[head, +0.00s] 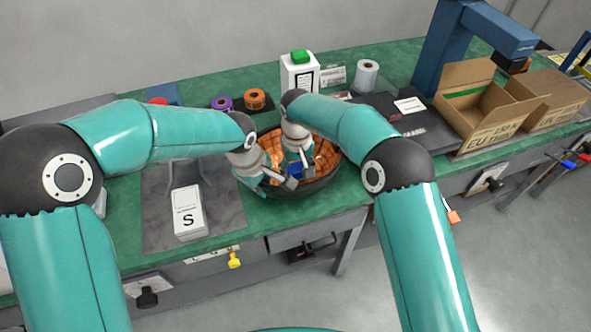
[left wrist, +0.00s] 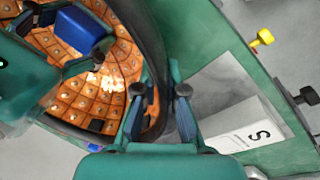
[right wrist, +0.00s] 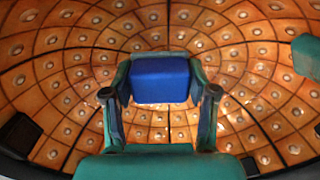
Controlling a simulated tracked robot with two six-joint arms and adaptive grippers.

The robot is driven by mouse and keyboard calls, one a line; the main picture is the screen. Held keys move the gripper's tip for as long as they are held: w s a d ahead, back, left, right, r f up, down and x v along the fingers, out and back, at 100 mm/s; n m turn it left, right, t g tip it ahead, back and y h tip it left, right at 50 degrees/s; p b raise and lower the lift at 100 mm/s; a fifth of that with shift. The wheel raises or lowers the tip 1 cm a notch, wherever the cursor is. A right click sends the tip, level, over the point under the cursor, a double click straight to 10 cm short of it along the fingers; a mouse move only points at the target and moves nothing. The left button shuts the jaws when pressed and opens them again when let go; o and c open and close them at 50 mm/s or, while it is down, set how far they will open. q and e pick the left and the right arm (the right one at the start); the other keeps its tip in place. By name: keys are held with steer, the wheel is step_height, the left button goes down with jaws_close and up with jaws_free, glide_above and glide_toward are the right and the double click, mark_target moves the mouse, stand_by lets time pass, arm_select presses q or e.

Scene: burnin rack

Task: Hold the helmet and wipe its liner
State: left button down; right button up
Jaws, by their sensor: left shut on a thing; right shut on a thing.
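The helmet (head: 322,180) lies open side up on the green bench, its dark shell around an orange, tiled liner (head: 327,158). The liner fills most of the right wrist view (right wrist: 70,75). My left gripper (head: 268,190) is shut on the helmet's near-left rim, and the rim (left wrist: 152,50) runs between its fingers in the left wrist view. My right gripper (head: 297,172) is inside the helmet, shut on a blue block-shaped wiper (right wrist: 160,80). The wiper also shows in the left wrist view (left wrist: 80,30). I cannot tell whether its far face touches the liner.
A white box marked S (head: 188,212) stands on a grey mat (head: 150,225) left of the helmet.

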steer(key=shift+s+a+f, duration=0.1)
steer(key=shift+s+a, duration=0.1)
steer(key=shift+a, duration=0.25)
steer(key=shift+s+a+f, duration=0.1)
steer(key=shift+s+a, duration=0.1)
steer(key=shift+a, duration=0.25)
steer(key=shift+w+d+r, duration=0.1)
steer(key=shift+w+d, duration=0.05)
steer(key=shift+d, duration=0.35)
steer(key=shift+w+d+r, duration=0.1)
steer(key=shift+w+d, duration=0.05)
steer(key=shift+d, duration=0.3)
steer(key=shift+s+a+r, duration=0.1)
steer(key=shift+s+a, duration=0.05)
steer(key=shift+a, duration=0.35)
steer(key=shift+s+a+r, duration=0.1)
steer(key=shift+a, duration=0.35)
steer(key=shift+w+d+f, duration=0.1)
steer(key=shift+w+d, duration=0.05)
steer(key=shift+d, duration=0.35)
steer(key=shift+w+d+f, duration=0.1)
steer(key=shift+w+d, duration=0.05)
steer(key=shift+d, duration=0.3)
steer(key=shift+a, duration=0.15)
